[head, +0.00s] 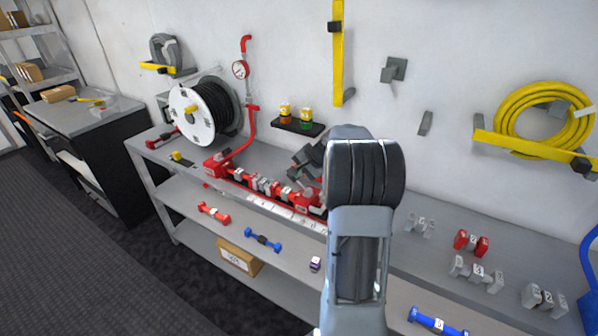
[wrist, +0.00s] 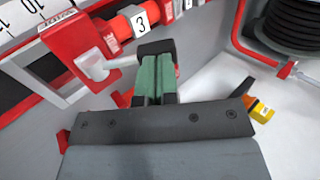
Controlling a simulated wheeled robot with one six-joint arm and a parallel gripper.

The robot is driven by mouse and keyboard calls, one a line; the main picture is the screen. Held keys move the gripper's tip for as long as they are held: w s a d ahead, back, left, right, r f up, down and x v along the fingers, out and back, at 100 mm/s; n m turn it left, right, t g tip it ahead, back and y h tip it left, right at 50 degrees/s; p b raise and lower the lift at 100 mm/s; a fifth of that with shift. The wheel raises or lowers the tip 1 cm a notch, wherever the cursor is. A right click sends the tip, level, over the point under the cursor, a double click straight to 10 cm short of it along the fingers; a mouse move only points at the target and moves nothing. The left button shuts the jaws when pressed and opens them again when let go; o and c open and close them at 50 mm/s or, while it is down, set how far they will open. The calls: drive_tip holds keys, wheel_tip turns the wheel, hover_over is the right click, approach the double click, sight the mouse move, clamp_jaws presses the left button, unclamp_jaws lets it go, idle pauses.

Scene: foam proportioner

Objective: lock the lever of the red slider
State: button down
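The red slider (wrist: 78,40) is at the upper left of the wrist view, with a white label on its top face. Its pale grey lever (wrist: 95,66) sticks out from the slider toward my gripper. My gripper (wrist: 155,52) has green fingers with black tips, pressed close together, at the lever's outer end. I cannot tell whether they touch the lever. In the head view my gripper (head: 305,160) is above the right part of the red rail, and a red block (head: 307,203) shows below it. My arm hides what lies farther right.
A red tube with a white band marked 3 (wrist: 140,22) lies beside the slider. A white scale (head: 285,214) runs along the bench front. A hose reel (head: 205,110) stands at the left, and small bottles sit on a black shelf (head: 298,127) behind.

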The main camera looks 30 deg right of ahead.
drive_tip(key=shift+a, duration=0.1)
drive_tip(key=shift+s+r, duration=0.1)
drive_tip(key=shift+r, duration=0.3)
drive_tip(key=v, duration=1.3)
drive_tip(key=shift+r+p, duration=0.3)
drive_tip(key=shift+p, duration=0.1)
drive_tip(key=shift+w, duration=0.2)
wheel_tip(320, 180, down, 4)
drive_tip(key=s+g, duration=0.1)
drive_tip(key=s, duration=0.1)
drive_tip(key=s+a+f+n+g+h, duration=0.1)
drive_tip(key=s+a+n, duration=0.5)
drive_tip(key=a, duration=0.6)
drive_tip(key=s+a+f+n+g+h, duration=0.1)
drive_tip(key=s+a+n, duration=0.5)
drive_tip(key=a, duration=0.7)
drive_tip(key=s+f+h, duration=0.1)
drive_tip(key=s, duration=0.1)
drive_tip(key=shift+s+a+f+n, duration=0.2)
drive_tip(key=shift+s+n, duration=0.1)
drive_tip(key=shift+s, duration=0.05)
